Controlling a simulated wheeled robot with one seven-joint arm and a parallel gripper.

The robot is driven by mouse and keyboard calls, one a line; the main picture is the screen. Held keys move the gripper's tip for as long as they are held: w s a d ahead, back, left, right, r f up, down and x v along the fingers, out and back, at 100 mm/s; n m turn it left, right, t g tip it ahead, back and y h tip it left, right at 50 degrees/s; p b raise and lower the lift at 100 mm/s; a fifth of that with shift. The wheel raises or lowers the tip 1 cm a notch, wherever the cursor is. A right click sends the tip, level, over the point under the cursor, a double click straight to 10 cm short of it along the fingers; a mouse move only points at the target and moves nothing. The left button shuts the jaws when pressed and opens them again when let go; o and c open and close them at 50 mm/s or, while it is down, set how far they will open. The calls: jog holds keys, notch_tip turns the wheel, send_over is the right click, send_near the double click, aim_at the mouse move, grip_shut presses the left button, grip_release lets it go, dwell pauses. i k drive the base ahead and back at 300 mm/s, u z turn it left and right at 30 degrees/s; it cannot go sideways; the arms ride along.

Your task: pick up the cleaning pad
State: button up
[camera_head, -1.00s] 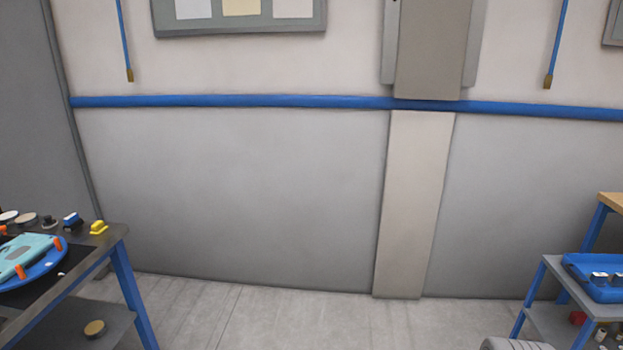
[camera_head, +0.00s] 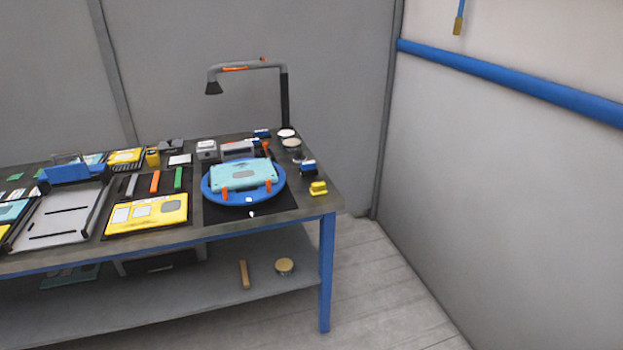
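I cannot tell for certain which thing is the cleaning pad. A small yellow block (camera_head: 318,188) lies near the right edge of the workbench (camera_head: 325,203). A blue and white block (camera_head: 308,168) stands just behind it. A round, pale-topped item (camera_head: 292,143) is farther back, with a white disc (camera_head: 285,133) behind it. A round tan disc (camera_head: 285,265) lies on the lower shelf (camera_head: 215,290). My gripper is not in view.
A blue round stand (camera_head: 212,195) holds a teal plate on a black mat. A dark lamp post (camera_head: 285,100) rises at the back. Yellow trays and tools crowd the bench's left. Floor (camera_head: 385,290) is clear to the right, up to the grey wall (camera_head: 520,200).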

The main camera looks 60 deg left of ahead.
aim_at(318, 189)
jog(key=u, duration=0.5)
jog(key=i, duration=1.1)
jog(key=u, duration=2.05)
jog(key=i, duration=1.1)
jog(key=u, duration=1.15)
jog(key=i, duration=0.8)
jog(key=u, duration=0.2)
